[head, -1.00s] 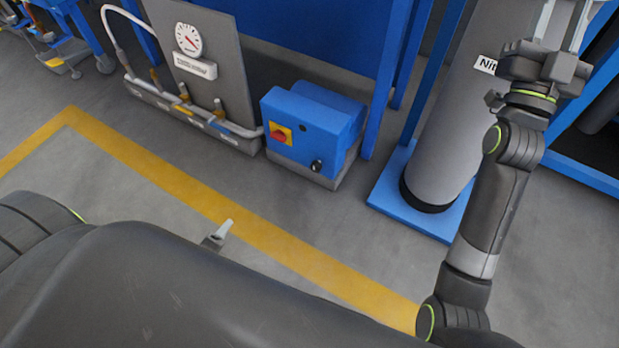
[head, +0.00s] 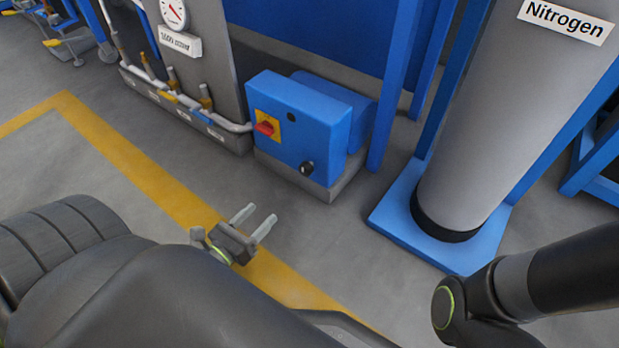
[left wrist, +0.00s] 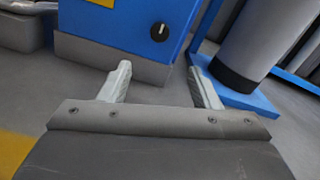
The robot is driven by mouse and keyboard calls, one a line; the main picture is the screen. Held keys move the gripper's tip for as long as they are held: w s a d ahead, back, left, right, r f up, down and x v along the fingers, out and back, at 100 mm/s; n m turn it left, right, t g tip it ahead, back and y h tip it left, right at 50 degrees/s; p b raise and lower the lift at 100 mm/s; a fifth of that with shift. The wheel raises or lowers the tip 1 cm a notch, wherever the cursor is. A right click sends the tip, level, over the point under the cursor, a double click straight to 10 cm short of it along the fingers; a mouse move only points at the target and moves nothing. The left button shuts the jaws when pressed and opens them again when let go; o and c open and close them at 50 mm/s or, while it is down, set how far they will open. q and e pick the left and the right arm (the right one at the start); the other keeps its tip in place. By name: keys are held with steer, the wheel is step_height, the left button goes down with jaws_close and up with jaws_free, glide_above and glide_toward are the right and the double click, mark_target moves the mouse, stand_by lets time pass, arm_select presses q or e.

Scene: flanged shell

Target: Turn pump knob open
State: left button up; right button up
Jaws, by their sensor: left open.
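The blue pump box (head: 290,120) stands on a grey base in the middle of the head view. On its front are a red switch knob (head: 265,127) on a yellow plate and, low at the right, a black knob (head: 307,168) with a white mark. The black knob also shows in the left wrist view (left wrist: 159,31), ahead of and between the fingers. My left gripper (head: 257,221) is open and empty, in front of the box and apart from it. My right arm shows at the lower right of the head view, but its gripper is out of frame.
A grey panel with a gauge (head: 173,12), pipes and valves stands left of the box. A grey nitrogen cylinder (head: 490,130) stands on a blue base (head: 400,225) to the right. The floor before the box is clear, with a yellow line (head: 150,185).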

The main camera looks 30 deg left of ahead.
arm_select(q)
steer(key=b, duration=0.3)
glide_toward(303, 172)
steer(key=w, duration=0.9)
steer(key=shift+w+d+r, duration=0.1)
steer(key=shift+w+d, duration=0.1)
steer(key=shift+d, duration=0.2)
steer(key=c, duration=1)
